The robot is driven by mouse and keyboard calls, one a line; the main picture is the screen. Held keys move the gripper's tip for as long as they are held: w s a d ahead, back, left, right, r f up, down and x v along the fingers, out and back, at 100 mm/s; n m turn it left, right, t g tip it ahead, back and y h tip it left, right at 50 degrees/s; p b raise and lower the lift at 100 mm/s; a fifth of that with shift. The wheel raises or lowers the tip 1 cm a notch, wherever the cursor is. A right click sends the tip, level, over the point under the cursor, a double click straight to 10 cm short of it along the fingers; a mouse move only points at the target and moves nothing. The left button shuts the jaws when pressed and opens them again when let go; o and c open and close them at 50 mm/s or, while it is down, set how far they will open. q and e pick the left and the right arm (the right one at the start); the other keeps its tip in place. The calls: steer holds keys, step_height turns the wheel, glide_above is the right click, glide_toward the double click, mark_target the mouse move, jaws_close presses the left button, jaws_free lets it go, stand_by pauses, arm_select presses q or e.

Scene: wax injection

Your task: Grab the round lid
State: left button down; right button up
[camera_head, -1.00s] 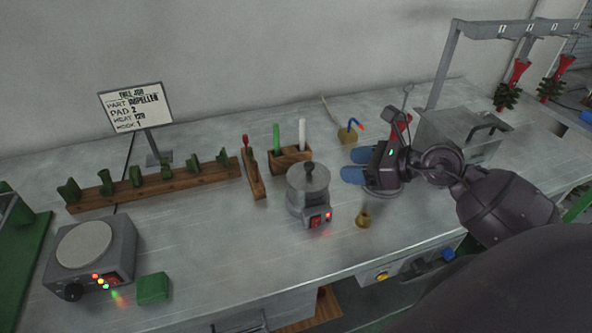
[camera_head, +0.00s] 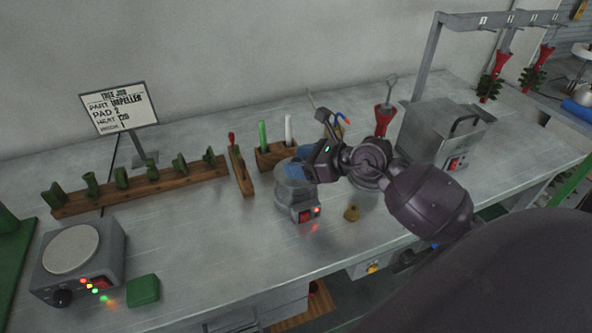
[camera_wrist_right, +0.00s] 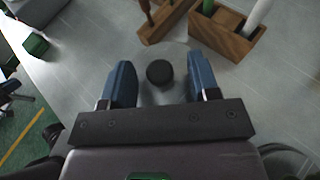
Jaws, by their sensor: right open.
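The round lid sits on the small grey wax pot (camera_head: 298,207) near the middle of the bench. In the head view my right gripper's blue fingers cover much of the lid and hide its knob. In the right wrist view the black round knob (camera_wrist_right: 159,73) shows between the two fingers, with a gap on each side. My right gripper (camera_head: 309,146) is open and empty, over the pot; it also shows in the right wrist view (camera_wrist_right: 162,85). My left gripper is not in view.
A grey box with a handle (camera_head: 440,135) is at right, a hotplate (camera_head: 82,262) at front left.

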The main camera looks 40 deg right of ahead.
steer(key=shift+c, duration=0.2)
steer(key=c, duration=1)
